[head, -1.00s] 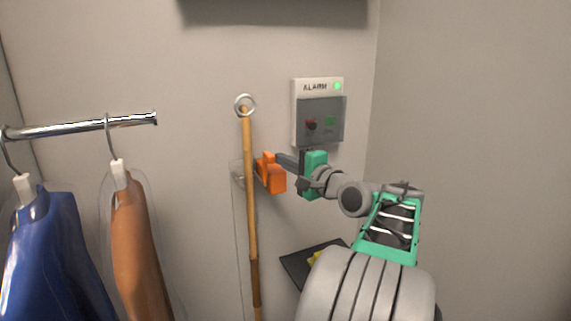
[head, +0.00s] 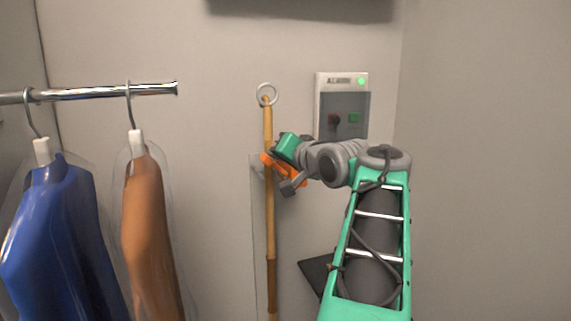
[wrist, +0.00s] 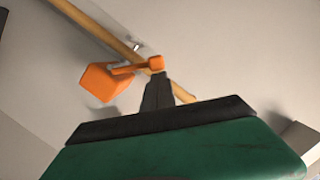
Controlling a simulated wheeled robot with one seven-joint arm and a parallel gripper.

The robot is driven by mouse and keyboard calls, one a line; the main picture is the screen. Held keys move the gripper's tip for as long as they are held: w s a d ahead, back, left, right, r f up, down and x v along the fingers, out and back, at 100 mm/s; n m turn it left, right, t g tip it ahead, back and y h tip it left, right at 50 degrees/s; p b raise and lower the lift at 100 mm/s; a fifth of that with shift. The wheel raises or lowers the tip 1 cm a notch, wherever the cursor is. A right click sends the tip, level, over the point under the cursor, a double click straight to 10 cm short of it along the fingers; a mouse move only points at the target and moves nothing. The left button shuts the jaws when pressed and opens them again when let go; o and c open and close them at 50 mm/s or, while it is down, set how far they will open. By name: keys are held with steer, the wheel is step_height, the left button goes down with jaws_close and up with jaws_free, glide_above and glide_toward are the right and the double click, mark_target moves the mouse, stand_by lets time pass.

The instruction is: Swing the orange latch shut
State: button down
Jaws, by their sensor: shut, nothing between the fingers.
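The orange latch (head: 292,175) is on the wall beside the wooden pole (head: 269,215), partly hidden by my gripper in the head view. In the wrist view the latch shows as an orange block (wrist: 105,83) with a thin arm (wrist: 135,68) reaching across the pole (wrist: 110,38). The arm's end lies at or over the pole; I cannot tell how closely it sits. My gripper (wrist: 158,80) is shut and empty. Its dark fingertips are right by the end of the latch arm, apparently touching or nearly so.
An alarm box (head: 341,105) with a green light is on the wall just right of and above my gripper. A blue garment (head: 60,240) and a brown garment (head: 148,225) hang from a chrome rail (head: 100,93) at left. A dark panel (head: 314,270) is low behind my arm.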

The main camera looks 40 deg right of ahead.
step_height(320, 180, up, 5)
steer(key=n+p, duration=0.1)
steer(key=p, duration=0.3)
steer(key=s+a+b, duration=0.3)
steer(key=s+a, duration=0.1)
steer(key=s, duration=0.4)
steer(key=shift+s+a+r, duration=0.2)
steer(key=shift+s+r, duration=0.15)
steer(key=shift+s, duration=0.05)
